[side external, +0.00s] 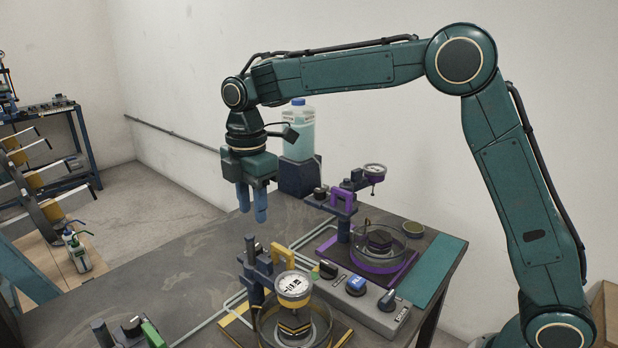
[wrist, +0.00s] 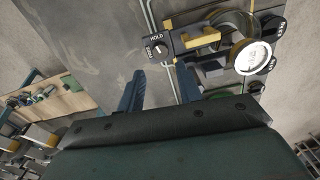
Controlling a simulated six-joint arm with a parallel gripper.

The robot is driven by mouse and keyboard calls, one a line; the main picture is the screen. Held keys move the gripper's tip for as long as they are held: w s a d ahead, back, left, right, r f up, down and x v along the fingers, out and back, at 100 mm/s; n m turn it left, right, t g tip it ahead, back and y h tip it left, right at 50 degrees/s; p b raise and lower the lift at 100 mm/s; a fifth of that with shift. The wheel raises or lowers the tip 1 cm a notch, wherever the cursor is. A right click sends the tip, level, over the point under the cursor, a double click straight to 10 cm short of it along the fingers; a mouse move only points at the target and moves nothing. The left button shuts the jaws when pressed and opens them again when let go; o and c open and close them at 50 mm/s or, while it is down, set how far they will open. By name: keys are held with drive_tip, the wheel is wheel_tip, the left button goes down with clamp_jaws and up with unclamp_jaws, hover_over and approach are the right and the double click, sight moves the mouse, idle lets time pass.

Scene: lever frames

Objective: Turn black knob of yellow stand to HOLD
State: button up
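The yellow stand (side external: 282,256) is at the front middle of the table in the side view, with a yellow handle, a dark blue post and a round dial gauge. It also shows at the top of the wrist view (wrist: 203,37). Its black knob (wrist: 160,50) sits on a dark plate beside the yellow handle, close to a white HOLD label (wrist: 156,37). My gripper (side external: 252,212) is open and empty, raised above the table behind the stand. In the wrist view, its blue fingers (wrist: 160,70) are apart, with the knob beyond their tips.
A purple stand (side external: 343,200) with its own gauge is behind right. A green-handled stand (side external: 152,333) is at the front left. A grey control box (side external: 366,308) with several knobs lies to the right. The left part of the table (side external: 185,265) is clear.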

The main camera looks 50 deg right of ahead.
wheel_tip(320, 180, up, 6)
drive_tip(key=shift+f, duration=0.25)
idle(0.4)
drive_tip(key=s+d+r+m+t, duration=0.15)
drive_tip(key=s+d+m, duration=0.25)
drive_tip(key=s, duration=0.4)
drive_tip(key=s+d+r+m+t, duration=0.1)
drive_tip(key=s+d+r+m, duration=0.3)
drive_tip(key=s, duration=0.4)
drive_tip(key=s+d+f+m+t, duration=0.1)
drive_tip(key=s+f+m, duration=0.3)
drive_tip(key=s, duration=0.3)
drive_tip(key=s+d+f+m+t, duration=0.2)
drive_tip(key=s+f+m, duration=0.1)
drive_tip(key=s+m, duration=0.2)
drive_tip(key=shift+s+d+f, duration=0.2)
drive_tip(key=shift+s+f, duration=0.15)
drive_tip(key=shift+s, duration=0.9)
